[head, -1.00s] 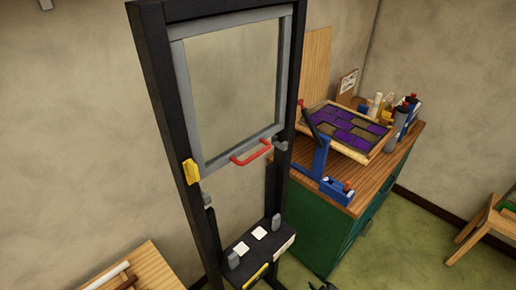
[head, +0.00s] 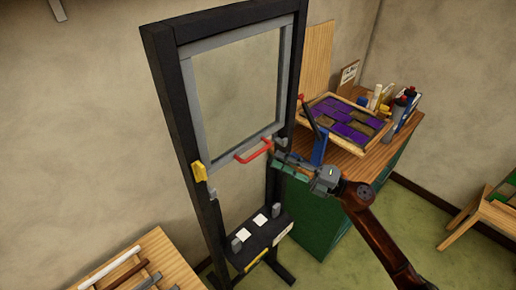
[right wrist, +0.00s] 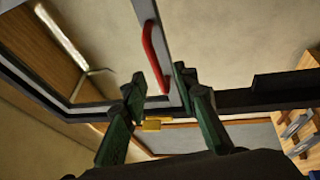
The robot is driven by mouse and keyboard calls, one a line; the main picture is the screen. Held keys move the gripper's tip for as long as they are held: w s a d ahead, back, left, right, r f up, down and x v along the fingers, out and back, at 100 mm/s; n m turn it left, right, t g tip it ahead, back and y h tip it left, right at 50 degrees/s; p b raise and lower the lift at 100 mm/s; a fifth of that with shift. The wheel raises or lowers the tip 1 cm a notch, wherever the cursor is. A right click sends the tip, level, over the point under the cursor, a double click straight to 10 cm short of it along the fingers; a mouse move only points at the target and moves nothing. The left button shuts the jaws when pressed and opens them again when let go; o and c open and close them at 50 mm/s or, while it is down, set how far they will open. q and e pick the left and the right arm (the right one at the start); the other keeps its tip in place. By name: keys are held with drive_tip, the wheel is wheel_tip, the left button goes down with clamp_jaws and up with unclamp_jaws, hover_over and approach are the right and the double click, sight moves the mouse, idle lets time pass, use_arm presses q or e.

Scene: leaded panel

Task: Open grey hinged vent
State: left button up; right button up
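The grey hinged vent (head: 187,110) is a grey frame around a pane, set in a tall black stand (head: 172,120). It looks closed. A red handle (head: 253,151) sits on its bottom rail. A yellow latch-like piece (head: 199,172) is at its lower left corner. My right gripper (head: 277,162) is just right of the handle, with its arm coming from the lower right. In the right wrist view its dark green fingers (right wrist: 157,85) are apart, and the red handle (right wrist: 155,58) shows between and beyond them. I cannot tell contact. My left gripper is not in view.
A green cabinet (head: 318,215) with a wooden top stands behind my right arm, carrying a purple leaded panel (head: 345,122), a blue tool (head: 320,148) and bottles. A wooden table (head: 150,262) is at the lower left.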

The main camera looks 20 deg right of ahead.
sight(258, 152)
drive_tip(key=p+x, duration=0.1)
drive_tip(key=x, duration=0.1)
drive_tip(key=p+x, duration=0.1)
drive_tip(key=x, duration=0.2)
drive_tip(key=p+x, duration=0.1)
drive_tip(key=x, duration=0.2)
drive_tip(key=shift+s+a+r, duration=0.3)
drive_tip(key=shift+s+r, duration=0.05)
drive_tip(key=shift+c, duration=0.3)
clamp_jaws()
